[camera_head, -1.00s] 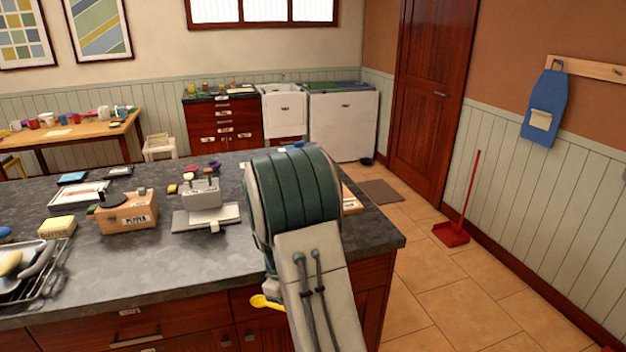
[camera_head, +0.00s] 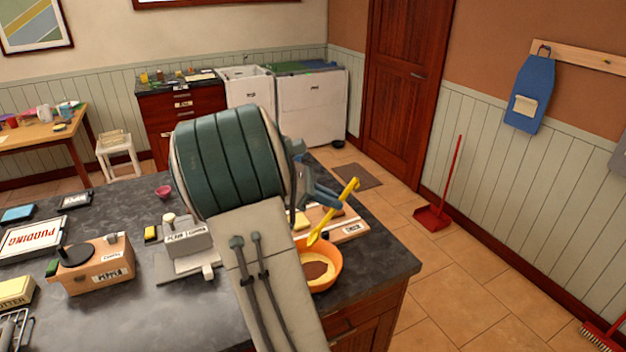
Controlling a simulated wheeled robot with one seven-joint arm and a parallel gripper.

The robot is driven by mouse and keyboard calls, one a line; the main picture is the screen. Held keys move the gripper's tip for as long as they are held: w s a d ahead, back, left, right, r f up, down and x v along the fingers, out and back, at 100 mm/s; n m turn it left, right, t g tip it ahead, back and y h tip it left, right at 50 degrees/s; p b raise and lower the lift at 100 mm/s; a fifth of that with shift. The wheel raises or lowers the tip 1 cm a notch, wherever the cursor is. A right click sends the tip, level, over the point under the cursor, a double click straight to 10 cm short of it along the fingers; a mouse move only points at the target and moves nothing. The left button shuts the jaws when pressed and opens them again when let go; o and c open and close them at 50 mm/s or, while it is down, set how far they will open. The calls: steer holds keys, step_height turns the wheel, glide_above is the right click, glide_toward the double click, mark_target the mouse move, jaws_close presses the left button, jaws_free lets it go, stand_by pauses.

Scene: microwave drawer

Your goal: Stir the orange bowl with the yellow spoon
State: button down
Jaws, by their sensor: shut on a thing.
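The orange bowl (camera_head: 331,279) sits on the dark counter near its right edge, partly hidden by my arm. It holds something brown and pale yellow. The yellow spoon (camera_head: 335,209) is tilted, its upper end to the right and its lower end above the bowl's far rim; I cannot tell whether it touches the rim. My gripper (camera_head: 340,196) is shut on the yellow spoon, beyond my large green arm joint, and is partly hidden.
A white board with a label (camera_head: 350,230) lies behind the bowl. Open tiled floor (camera_head: 455,290) lies right of the counter.

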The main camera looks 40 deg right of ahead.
mark_target(332, 216)
steer(key=shift+w+r, duration=0.15)
steer(key=shift+s+d+f+b, duration=0.35)
steer(key=shift+s+b, duration=0.05)
steer(key=shift+b, duration=0.1)
steer(key=f+b, duration=0.2)
steer(key=s+d+f+b, duration=0.1)
steer(key=f+b, duration=0.1)
steer(key=d+f+b, duration=0.1)
steer(key=f+b, duration=0.1)
steer(key=shift+s, duration=0.15)
step_height(332, 216, down, 5)
steer(key=w+a+b, duration=0.1)
steer(key=a, duration=0.1)
steer(key=shift+w+a+f+b, duration=0.2)
steer(key=shift+w+a+b, duration=0.05)
steer(key=shift+w+b, duration=0.15)
stand_by(0.3)
